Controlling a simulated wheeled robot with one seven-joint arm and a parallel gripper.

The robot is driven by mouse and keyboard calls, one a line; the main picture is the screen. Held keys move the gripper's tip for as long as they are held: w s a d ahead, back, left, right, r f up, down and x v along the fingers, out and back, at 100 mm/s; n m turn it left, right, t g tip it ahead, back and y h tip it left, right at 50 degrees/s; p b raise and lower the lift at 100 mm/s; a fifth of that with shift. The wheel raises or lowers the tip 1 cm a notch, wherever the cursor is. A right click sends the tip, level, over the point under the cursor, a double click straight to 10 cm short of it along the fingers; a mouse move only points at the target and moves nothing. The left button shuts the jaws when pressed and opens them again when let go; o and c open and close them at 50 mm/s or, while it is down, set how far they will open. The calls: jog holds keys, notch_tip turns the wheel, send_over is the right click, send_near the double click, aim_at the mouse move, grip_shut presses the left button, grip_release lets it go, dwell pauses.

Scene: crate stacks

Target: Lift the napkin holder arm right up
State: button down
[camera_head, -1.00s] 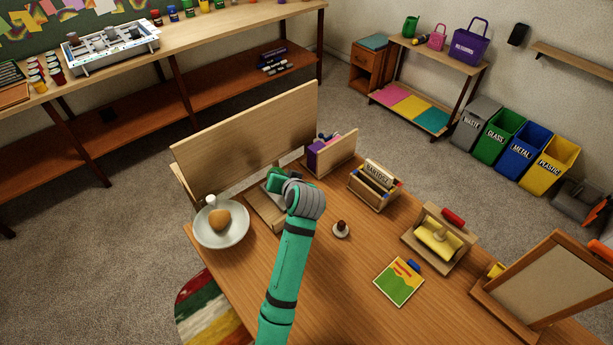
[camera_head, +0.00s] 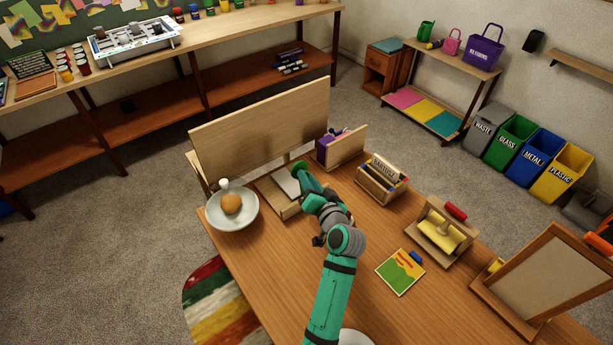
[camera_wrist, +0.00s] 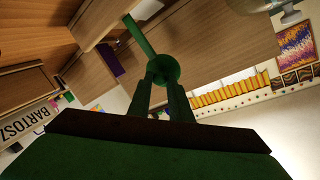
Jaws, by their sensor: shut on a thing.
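The wooden napkin holder (camera_head: 284,209) stands on the table in front of a tall wooden panel, with white napkins (camera_head: 287,184) showing in its tray. A green arm with a round end (camera_head: 299,170) is at its right side. In the wrist view, the green bar (camera_wrist: 139,36) runs up and left from a green disc (camera_wrist: 162,69). My gripper (camera_head: 308,182) is over the holder's right side. In the wrist view my fingers (camera_wrist: 163,82) are shut around the disc end of the arm. My wrist hides part of the table behind it.
A plate (camera_head: 243,218) with a round brown item stands left of the holder. A purple-and-wood box (camera_head: 345,150) and a lettered wooden box (camera_head: 377,187) stand to the right. The tall wooden panel (camera_head: 262,130) is close behind. A picture card (camera_head: 400,272) lies at front right.

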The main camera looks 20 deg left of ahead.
jog(key=shift+s+d+f, duration=0.3)
jog(key=shift+d+f, duration=0.3)
jog(key=shift+d, duration=0.1)
jog(key=shift+s+d+f, duration=0.25)
jog(key=shift+d+f, duration=0.35)
jog(key=shift+d, duration=0.1)
jog(key=c, duration=1.6)
grip_release()
jog(key=shift+w, duration=0.1)
jog(key=shift+c, duration=0.2)
jog(key=shift+a+r, duration=0.1)
jog(key=shift+a+r, duration=0.1)
jog(key=shift+r, duration=0.05)
jog(key=v, duration=1.1)
jog(key=shift+a, duration=0.15)
